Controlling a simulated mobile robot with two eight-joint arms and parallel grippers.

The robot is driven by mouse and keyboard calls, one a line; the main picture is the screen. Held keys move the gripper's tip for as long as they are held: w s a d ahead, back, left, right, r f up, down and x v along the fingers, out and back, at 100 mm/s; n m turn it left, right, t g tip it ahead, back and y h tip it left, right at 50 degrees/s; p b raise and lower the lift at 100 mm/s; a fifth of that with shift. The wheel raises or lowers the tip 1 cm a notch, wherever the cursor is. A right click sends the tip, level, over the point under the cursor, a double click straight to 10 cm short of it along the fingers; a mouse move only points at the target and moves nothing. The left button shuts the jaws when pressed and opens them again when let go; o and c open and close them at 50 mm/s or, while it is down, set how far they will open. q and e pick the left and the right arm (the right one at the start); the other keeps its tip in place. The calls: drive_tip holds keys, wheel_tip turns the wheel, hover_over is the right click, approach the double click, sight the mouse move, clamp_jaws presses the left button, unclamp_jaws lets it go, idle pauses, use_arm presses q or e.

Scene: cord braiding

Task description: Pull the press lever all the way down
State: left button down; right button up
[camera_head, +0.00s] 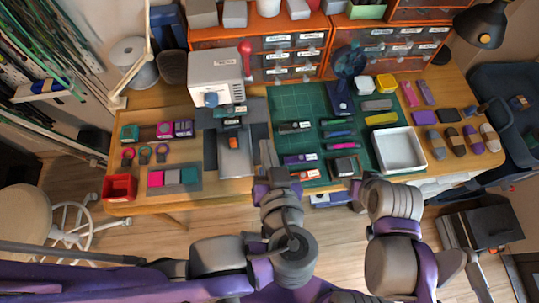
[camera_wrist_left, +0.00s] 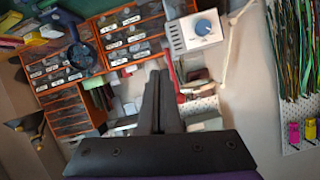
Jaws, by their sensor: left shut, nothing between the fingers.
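The press (camera_head: 215,75) is a white box with a blue dial, standing at the back left of the table. Its lever (camera_head: 246,47) shows a red knob and shaft on the press's right side, standing up. In the left wrist view the press (camera_wrist_left: 196,32) is at the top, and a red strip that looks like the lever (camera_wrist_left: 175,72) is just right of the fingers. My left gripper (camera_head: 267,155) is shut and empty over the front of the table, apart from the lever in the head view. My right gripper's fingers are not clearly visible; its wrist is at the front right.
A green cutting mat (camera_head: 290,100) with pens and small tools fills the middle. A white tray (camera_head: 424,152) is at the right, a red bin (camera_head: 118,196) at the front left. Orange drawer units (camera_head: 310,45) line the back. A lamp (camera_head: 482,22) hangs at the back right.

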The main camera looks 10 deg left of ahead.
use_arm(q)
drive_tip(key=shift+v, duration=1.2)
